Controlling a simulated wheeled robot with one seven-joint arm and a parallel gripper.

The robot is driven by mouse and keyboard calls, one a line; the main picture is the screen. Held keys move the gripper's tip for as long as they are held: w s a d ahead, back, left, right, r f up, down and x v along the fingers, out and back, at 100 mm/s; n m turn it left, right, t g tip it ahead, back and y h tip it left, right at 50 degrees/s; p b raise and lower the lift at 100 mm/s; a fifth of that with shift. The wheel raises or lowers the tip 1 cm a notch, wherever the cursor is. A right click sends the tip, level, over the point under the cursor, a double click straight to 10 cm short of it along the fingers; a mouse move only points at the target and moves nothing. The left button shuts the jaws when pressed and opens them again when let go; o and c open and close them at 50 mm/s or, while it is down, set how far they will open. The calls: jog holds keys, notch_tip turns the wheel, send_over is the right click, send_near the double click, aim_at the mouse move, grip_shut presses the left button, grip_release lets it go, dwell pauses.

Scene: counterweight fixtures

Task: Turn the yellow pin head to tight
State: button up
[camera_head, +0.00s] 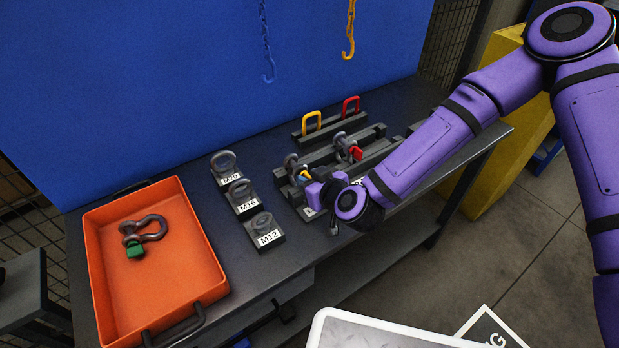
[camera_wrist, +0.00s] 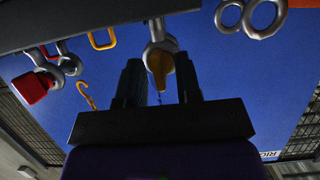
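The yellow pin head (camera_head: 303,175) sits on a grey shackle (camera_head: 291,163) held in the dark fixture on the bench. In the wrist view the yellow pin head (camera_wrist: 160,68) hangs from the grey shackle (camera_wrist: 157,32) and lies between the two fingertips. My gripper (camera_wrist: 158,82) is open, with a dark finger on each side of the head and a visible gap to it. In the head view my gripper (camera_head: 314,187) is beside the pin head, and my wrist partly hides the fixture.
A red-headed shackle (camera_head: 355,153) stands close behind, right of the yellow one. Yellow (camera_head: 312,121) and red (camera_head: 351,105) handles stand farther back. Labelled eyebolt blocks (camera_head: 265,234) stand to the left, beside an orange tray (camera_head: 180,286) with a green-pin shackle (camera_head: 135,249).

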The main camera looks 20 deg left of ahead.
grip_shut()
jog(key=shift+d, duration=0.1)
jog(key=m+g+y, duration=0.1)
jog(key=m, duration=0.1)
jog(key=m+g+y, duration=0.1)
jog(key=m, duration=0.1)
jog(key=shift+w+d+f+m, duration=0.15)
jog(key=shift+w+m, duration=0.05)
jog(key=shift+m, duration=0.1)
jog(key=m+y, duration=0.1)
jog(key=m, duration=0.1)
jog(key=m+g+y, duration=0.1)
jog(key=m, duration=0.1)
jog(key=shift+f+m+y, duration=0.15)
jog(key=shift+m+y, duration=0.25)
jog(key=m+y, duration=0.1)
jog(key=m, duration=0.1)
jog(key=m+y, duration=0.1)
jog(key=m, duration=0.2)
jog(key=shift+w+f+m, duration=0.1)
jog(key=shift+f+m, duration=0.1)
jog(key=shift+m, duration=0.1)
jog(key=m+t+y, duration=0.1)
jog(key=m, duration=0.2)
jog(key=m+t+y, duration=0.1)
jog(key=m, duration=0.3)
jog(key=shift+f, duration=0.1)
jog(key=shift+m+t, duration=0.4)
